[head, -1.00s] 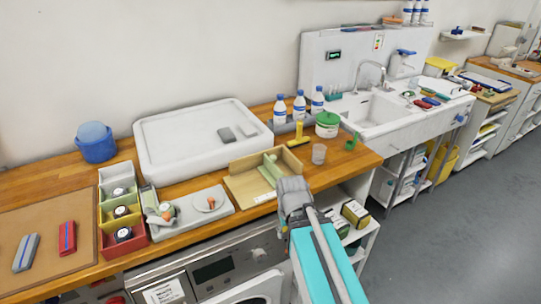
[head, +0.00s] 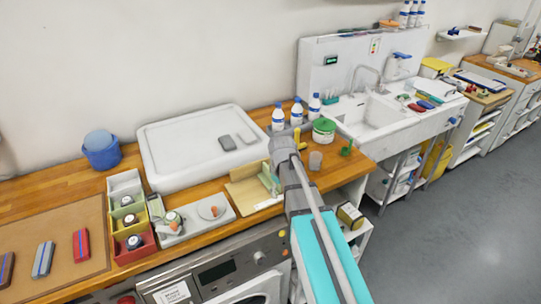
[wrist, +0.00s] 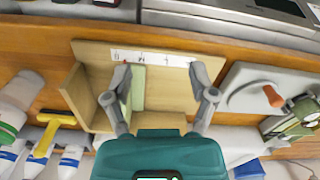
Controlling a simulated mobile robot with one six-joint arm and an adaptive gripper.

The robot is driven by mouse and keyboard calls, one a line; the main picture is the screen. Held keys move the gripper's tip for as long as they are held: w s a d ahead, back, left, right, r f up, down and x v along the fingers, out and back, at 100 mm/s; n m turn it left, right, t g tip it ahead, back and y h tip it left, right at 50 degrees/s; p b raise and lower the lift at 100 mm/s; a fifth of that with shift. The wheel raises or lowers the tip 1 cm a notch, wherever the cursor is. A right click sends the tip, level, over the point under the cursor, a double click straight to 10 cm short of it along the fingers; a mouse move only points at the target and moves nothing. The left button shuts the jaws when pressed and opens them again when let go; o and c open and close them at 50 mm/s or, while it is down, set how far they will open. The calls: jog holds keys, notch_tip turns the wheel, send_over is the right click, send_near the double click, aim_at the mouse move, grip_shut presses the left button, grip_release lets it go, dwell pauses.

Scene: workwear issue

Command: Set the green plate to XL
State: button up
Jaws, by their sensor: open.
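The pale green plate (wrist: 138,90) stands in an open wooden box (wrist: 175,98), close to its left part in the wrist view. In the head view the plate (head: 269,180) is partly hidden by my arm. A white strip with small marks (wrist: 155,58) runs along the box's edge; I cannot read its letters. My gripper (wrist: 160,78) is open over the box. Its left finger overlaps the plate's left side in the picture, and its right finger is well to the right. I cannot tell whether the left finger touches the plate.
A grey tray with an orange-tipped piece (wrist: 271,96) is beside the box. A yellow tool (wrist: 50,135) and white bottles (wrist: 22,90) stand on the other side. In the head view a green-lidded tub (head: 323,131) and a clear cup (head: 315,161) are close to my arm.

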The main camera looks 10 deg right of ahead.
jog(key=w+r+n+p, duration=0.7)
jog(key=w+r+p, duration=0.3)
jog(key=w, duration=0.6)
notch_tip(320, 180, up, 2)
jog(key=shift+r, duration=0.1)
jog(key=shift+f, duration=0.3)
notch_tip(320, 180, down, 13)
jog(key=b, duration=1.3)
jog(key=shift+f, duration=0.2)
grip_shut()
